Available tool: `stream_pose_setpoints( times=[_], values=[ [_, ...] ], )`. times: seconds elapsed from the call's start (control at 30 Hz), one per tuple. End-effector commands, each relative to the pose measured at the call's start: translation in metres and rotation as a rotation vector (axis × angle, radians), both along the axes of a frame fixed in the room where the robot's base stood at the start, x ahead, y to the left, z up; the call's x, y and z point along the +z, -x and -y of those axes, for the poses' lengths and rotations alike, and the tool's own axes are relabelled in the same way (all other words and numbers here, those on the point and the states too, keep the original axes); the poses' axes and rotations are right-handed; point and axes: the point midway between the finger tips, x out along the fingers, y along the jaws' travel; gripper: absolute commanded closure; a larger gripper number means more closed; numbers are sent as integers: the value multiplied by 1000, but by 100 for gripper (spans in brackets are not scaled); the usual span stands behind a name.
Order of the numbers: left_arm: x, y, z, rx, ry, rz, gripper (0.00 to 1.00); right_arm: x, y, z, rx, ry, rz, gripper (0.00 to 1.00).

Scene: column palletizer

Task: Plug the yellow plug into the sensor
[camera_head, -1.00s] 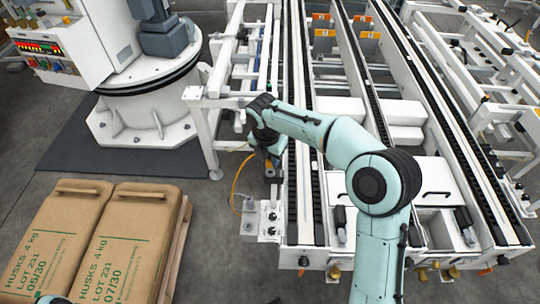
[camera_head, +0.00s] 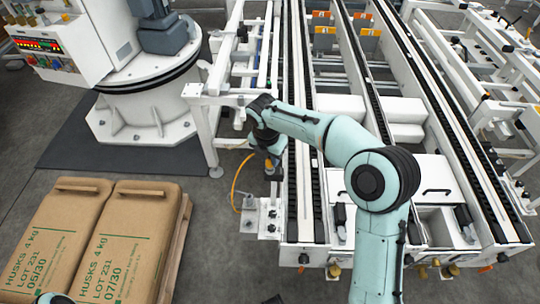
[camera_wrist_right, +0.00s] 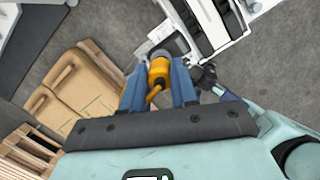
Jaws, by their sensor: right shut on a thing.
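The yellow plug (camera_wrist_right: 159,71) sits between the two blue fingers of my right gripper (camera_wrist_right: 160,84) in the right wrist view. The fingers are shut on it. A yellow cable (camera_wrist_right: 153,96) bends back from the plug toward the palm. Just beyond the plug's front is a grey round part (camera_wrist_right: 158,53), likely the sensor; I cannot tell whether the plug is seated in it. In the head view my right gripper (camera_head: 271,168) points down beside the conveyor's left rail, and its own wrist hides most of the plug. The cable (camera_head: 235,184) loops out to the left. My left gripper is out of view.
A white bracket plate (camera_head: 262,218) stands below the gripper at the conveyor's corner. The conveyor (camera_head: 303,190) runs close on the right. A white frame post (camera_head: 207,140) stands to the left. Brown sacks (camera_head: 130,235) lie on a pallet at lower left, with open floor between.

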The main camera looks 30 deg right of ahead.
Motion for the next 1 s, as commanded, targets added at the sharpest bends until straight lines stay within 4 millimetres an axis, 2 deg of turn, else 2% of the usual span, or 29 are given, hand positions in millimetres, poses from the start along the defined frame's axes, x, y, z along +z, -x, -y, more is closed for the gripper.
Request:
stream_pose_setpoints(
  times=[1.0],
  values=[
    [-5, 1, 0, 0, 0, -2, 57, -16, 0, 0, 0, 1, -1, 100]
  ],
)
